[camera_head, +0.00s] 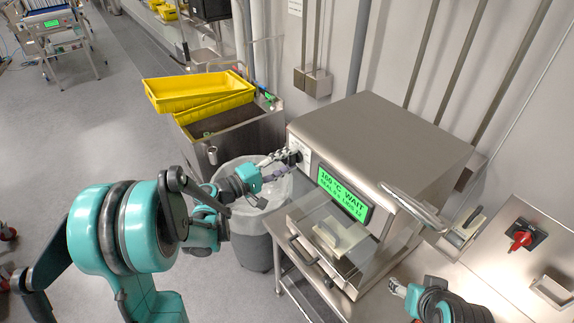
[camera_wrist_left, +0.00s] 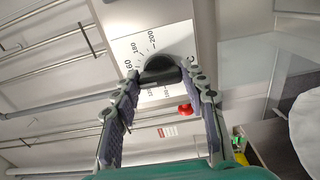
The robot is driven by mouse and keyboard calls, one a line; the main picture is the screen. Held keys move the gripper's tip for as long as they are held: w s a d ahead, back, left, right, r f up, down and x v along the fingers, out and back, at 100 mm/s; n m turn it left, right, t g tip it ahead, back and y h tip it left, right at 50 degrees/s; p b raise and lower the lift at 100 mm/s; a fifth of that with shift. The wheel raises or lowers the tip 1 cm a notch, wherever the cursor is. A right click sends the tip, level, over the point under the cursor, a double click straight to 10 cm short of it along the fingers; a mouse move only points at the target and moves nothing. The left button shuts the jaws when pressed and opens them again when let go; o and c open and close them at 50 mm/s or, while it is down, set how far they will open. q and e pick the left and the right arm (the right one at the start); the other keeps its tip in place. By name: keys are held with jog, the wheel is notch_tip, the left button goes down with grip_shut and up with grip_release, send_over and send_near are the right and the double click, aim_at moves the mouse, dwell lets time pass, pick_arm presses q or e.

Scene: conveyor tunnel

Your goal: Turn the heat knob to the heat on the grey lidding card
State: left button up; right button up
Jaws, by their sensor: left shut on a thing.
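The heat knob (camera_wrist_left: 160,66) is black and sits on a white dial plate (camera_wrist_left: 124,52) marked 160, 180 and 200. My left gripper (camera_wrist_left: 162,84) is shut on it, with a fingertip at each side. In the head view the left gripper (camera_head: 284,160) reaches the dial at the left end of the steel sealing machine (camera_head: 385,135). The green display (camera_head: 343,194) reads 160 °C WAIT; its second line is hard to read. I cannot make out the grey lidding card. My right gripper (camera_head: 398,288) is at the lower right, too small to judge.
A clear-lined bin (camera_head: 250,225) stands below the left arm. Yellow trays (camera_head: 195,92) rest on a steel cart behind it. A clear guard and drawer (camera_head: 325,240) project from the machine's front. A red switch (camera_head: 521,240) is on the panel at the right.

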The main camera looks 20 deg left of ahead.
dwell(0.3)
pick_arm(q)
jog(key=o, duration=1.2)
jog(key=shift+c, duration=0.2)
jog(key=v, duration=1.2)
